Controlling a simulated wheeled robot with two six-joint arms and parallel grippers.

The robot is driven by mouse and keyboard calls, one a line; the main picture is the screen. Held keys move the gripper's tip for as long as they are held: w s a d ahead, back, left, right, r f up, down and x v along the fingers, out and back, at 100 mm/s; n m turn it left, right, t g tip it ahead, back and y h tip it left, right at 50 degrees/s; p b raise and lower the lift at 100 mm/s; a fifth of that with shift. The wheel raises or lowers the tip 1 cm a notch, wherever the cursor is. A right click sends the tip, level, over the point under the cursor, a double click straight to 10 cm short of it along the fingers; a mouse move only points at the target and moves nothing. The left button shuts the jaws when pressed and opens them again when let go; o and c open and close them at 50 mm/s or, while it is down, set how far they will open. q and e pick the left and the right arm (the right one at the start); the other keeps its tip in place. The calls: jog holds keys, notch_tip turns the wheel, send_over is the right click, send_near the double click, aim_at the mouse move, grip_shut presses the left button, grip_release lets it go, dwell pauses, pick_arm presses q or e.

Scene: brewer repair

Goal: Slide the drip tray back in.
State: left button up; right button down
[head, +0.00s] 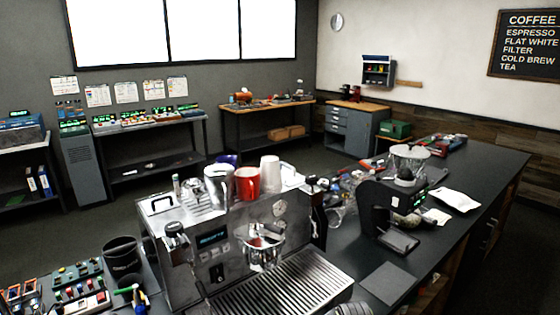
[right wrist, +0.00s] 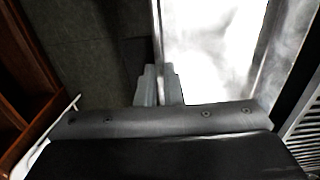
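The drip tray (head: 278,294) is a slatted metal tray low at the front of the silver espresso machine (head: 195,240). In the head view it reaches toward the bottom edge, where its near part is cut off. I cannot tell how far it stands out from the body. In the right wrist view my right gripper (right wrist: 160,88) has its two grey fingers close together, with nothing clearly between them. A bright metal surface (right wrist: 212,45) lies just right of the fingertips; whether they touch is unclear. A slatted edge (right wrist: 302,130) shows at far right. My left gripper is not in view.
A black grinder (head: 385,205) stands on the dark counter (head: 480,185), right of the machine. Cups, including a red cup (head: 247,182), stand on the machine's top. A dark container (head: 122,256) is at left. Wooden shelving (right wrist: 25,85) borders the wrist view's left.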

jog(key=shift+w+a+b, duration=0.3)
jog(key=shift+w+a, duration=0.4)
jog(key=shift+w, duration=0.2)
jog(key=shift+w+a+b, duration=0.25)
jog(key=shift+w+a, duration=0.45)
jog(key=shift+w, duration=0.2)
jog(key=shift+w+a+b, duration=0.6)
jog(key=shift+w+a, duration=0.1)
jog(key=shift+w, duration=0.2)
jog(key=shift+w+a+b, duration=0.55)
jog(key=shift+w+a, duration=0.15)
jog(key=shift+w, duration=0.15)
jog(key=shift+w+a+f+b, duration=0.15)
jog(key=shift+w+a+b, duration=0.85)
jog(key=shift+w+b, duration=0.35)
jog(key=shift+w+a+b, duration=0.35)
jog(key=shift+w+b, duration=0.05)
jog(key=shift+b, duration=0.05)
